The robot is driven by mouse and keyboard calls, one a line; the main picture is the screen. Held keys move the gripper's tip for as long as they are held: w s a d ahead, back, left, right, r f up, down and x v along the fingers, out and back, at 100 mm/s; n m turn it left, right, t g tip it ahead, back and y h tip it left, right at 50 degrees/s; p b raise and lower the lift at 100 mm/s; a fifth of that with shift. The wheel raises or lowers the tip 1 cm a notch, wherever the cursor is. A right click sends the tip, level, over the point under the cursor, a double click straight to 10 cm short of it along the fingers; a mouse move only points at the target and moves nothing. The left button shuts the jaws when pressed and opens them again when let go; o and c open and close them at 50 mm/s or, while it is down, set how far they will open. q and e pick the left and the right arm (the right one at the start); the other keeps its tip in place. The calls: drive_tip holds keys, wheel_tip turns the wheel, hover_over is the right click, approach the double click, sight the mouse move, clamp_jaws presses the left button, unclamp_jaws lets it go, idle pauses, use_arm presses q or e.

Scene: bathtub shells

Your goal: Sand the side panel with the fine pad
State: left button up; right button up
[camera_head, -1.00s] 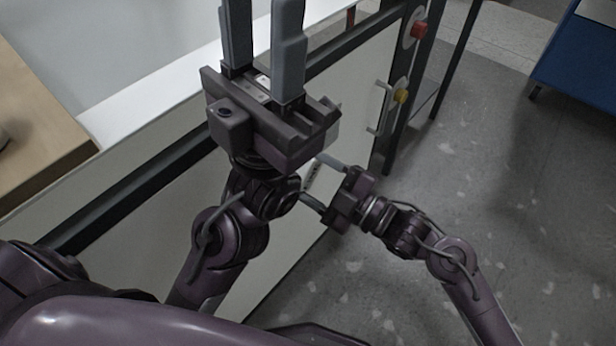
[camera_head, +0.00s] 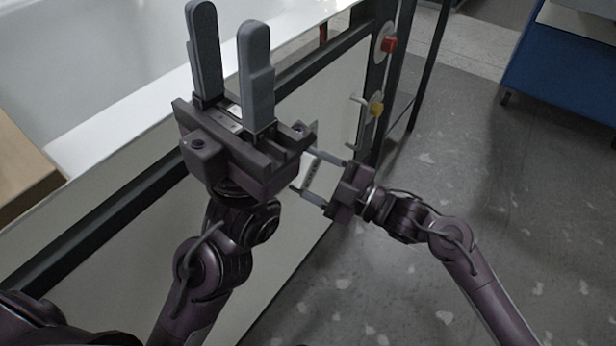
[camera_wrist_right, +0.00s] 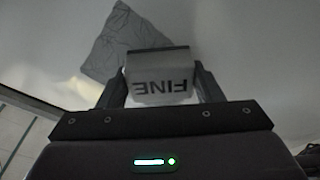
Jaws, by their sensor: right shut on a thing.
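The side panel (camera_head: 335,102) is the pale upright sheet below a dark rail on the tub frame. My right gripper (camera_head: 306,172) is in front of it, shut on the fine pad (camera_head: 312,170), a small pale block. In the right wrist view, the pad (camera_wrist_right: 160,80) reads FINE upside down between the two fingers. Behind it, a grey irregular patch (camera_wrist_right: 118,42) shows on the pale panel; the pad covers its lower right edge. I cannot tell whether the pad touches the panel. My left gripper (camera_head: 228,20) is open and empty, fingers pointing up, in front of the tub.
A red button (camera_head: 389,44) and a yellow knob (camera_head: 376,109) sit on the frame's right end, near a handle. A white tub shell (camera_head: 110,50) lies behind the rail. A blue cabinet (camera_head: 565,65) stands at upper right. The floor at right is clear.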

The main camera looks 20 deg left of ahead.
sight(318, 133)
drive_tip(key=shift+w+d+r+b, duration=0.1)
drive_tip(key=shift+w+d+b, duration=0.3)
drive_tip(key=shift+w, duration=0.75)
drive_tip(key=shift+w+d+f+b, duration=0.1)
drive_tip(key=shift+w+d+b, duration=0.35)
drive_tip(key=shift+w, duration=0.7)
drive_tip(key=shift+w+d+r+b, duration=0.1)
drive_tip(key=shift+w+d+b, duration=0.3)
drive_tip(key=shift+w, duration=0.75)
drive_tip(key=shift+w+r+p, duration=0.2)
drive_tip(key=shift+r+p, duration=0.8)
drive_tip(key=shift+r, duration=0.15)
drive_tip(key=shift+s+r, duration=0.1)
drive_tip(key=shift+s+a+p, duration=0.25)
drive_tip(key=shift+s+p, duration=0.2)
drive_tip(key=shift+s, duration=0.05)
drive_tip(key=shift+s+a+f+p, duration=0.15)
drive_tip(key=shift+s+p, duration=0.1)
drive_tip(key=shift+s, duration=0.25)
drive_tip(key=shift+s+a+p, duration=0.15)
drive_tip(key=shift+s+p, duration=0.15)
drive_tip(key=shift+s, duration=0.15)
drive_tip(key=shift+s+a+f+p, duration=0.15)
drive_tip(key=shift+s+p, duration=0.1)
drive_tip(key=shift+s, duration=0.25)
